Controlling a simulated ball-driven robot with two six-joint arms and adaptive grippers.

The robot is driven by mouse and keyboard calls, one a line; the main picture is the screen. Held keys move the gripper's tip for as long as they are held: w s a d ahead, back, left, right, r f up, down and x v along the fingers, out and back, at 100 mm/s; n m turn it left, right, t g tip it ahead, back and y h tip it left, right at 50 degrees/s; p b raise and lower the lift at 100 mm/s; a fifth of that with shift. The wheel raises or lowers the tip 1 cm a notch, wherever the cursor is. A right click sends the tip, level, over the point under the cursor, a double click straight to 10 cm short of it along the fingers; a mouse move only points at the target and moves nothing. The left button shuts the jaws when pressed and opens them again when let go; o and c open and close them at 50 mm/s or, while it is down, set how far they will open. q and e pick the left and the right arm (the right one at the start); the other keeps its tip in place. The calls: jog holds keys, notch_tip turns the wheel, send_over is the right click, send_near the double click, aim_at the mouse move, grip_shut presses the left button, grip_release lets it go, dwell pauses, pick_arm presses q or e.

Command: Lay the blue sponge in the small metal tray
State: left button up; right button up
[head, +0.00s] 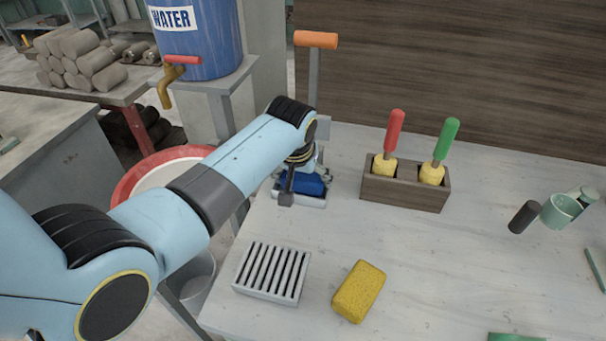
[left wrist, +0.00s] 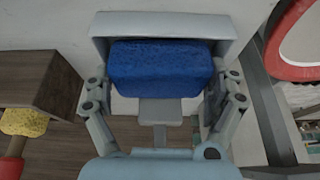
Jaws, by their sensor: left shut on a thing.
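The blue sponge (head: 314,186) is between the fingers of my left gripper (head: 304,184) at the back left of the table. It also shows in the left wrist view (left wrist: 160,70), with a gripper finger on each side of it. The small metal tray (head: 314,202) is directly under the sponge, and its wall shows beyond the sponge in the left wrist view (left wrist: 165,24). The sponge is within the tray's width. I cannot tell whether it touches the tray floor, which is hidden. My left gripper is shut on the sponge. My right gripper is not in view.
A wooden holder (head: 403,190) with red- and green-handled tools stands right of the tray. A slatted grey rack (head: 271,272) and a yellow sponge (head: 358,291) lie nearer the front. A red-rimmed basin (head: 130,180) is left of the table. The table's middle is clear.

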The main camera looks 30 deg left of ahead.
pick_arm(q)
jog(key=o, duration=0.7)
jog(key=shift+s+f, duration=0.15)
jog(key=shift+f, duration=0.15)
jog(key=shift+o, duration=0.2)
jog(key=v, duration=1.2)
jog(key=shift+r, duration=0.2)
